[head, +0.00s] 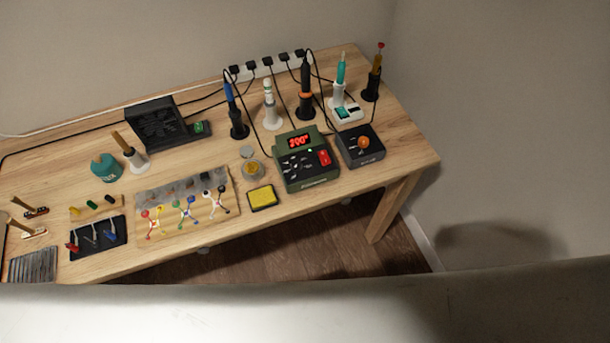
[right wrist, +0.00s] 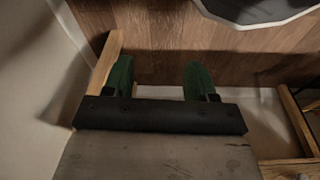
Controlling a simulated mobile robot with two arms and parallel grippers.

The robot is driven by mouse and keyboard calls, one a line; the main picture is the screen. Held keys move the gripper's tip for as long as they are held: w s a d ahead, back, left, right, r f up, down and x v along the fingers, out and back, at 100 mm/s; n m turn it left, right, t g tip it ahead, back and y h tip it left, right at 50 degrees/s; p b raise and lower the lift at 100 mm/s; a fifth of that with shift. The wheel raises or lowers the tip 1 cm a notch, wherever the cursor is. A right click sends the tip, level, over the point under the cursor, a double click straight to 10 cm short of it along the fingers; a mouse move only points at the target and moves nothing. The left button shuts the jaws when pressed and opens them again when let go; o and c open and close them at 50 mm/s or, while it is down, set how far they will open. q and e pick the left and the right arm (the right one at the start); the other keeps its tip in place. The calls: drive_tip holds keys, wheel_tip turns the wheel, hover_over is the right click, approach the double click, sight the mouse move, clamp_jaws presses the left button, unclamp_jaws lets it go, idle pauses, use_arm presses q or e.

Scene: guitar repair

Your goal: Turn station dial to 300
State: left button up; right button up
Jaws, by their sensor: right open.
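The green soldering station (head: 307,172) stands near the right front of the workbench. Its red display (head: 299,140) seems to read 200. A dark dial area and a red switch (head: 324,157) sit on its front panel; the dial's pointer is too small to read. My right gripper (right wrist: 160,78) shows in the right wrist view with its two green fingers apart and nothing between them. It points at the floor area, away from the station. My left gripper is not in either view.
A dark box with an orange knob (head: 362,142) stands right of the station. A yellow sponge (head: 262,197) and small tin (head: 252,169) lie to its left. Several irons stand in holders behind, with cables to a power strip (head: 270,66). A wall rises at right.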

drive_tip(key=w+a+r+n+t+y+b, duration=0.15)
drive_tip(key=w+a+r, duration=0.35)
drive_tip(key=r, duration=0.7)
drive_tip(key=w+a+r+n+y+b, duration=0.1)
drive_tip(key=w+a+r+n+b, duration=0.1)
drive_tip(key=w+r, duration=0.75)
drive_tip(key=w+a+r+n+y, duration=0.2)
drive_tip(key=w+a+r+n, duration=0.1)
drive_tip(key=a+r+n, duration=0.5)
wheel_tip(320, 180, up, 7)
drive_tip(key=n+g+h, duration=0.3)
drive_tip(key=n+h, duration=0.2)
drive_tip(key=n, duration=1.2)
hover_over(297, 164)
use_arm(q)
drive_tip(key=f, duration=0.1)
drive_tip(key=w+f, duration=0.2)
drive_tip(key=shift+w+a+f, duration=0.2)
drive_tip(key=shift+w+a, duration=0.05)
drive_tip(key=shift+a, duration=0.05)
use_arm(e)
wheel_tip(297, 164, down, 10)
drive_tip(key=shift+w+f, duration=0.1)
drive_tip(key=shift+f, duration=0.05)
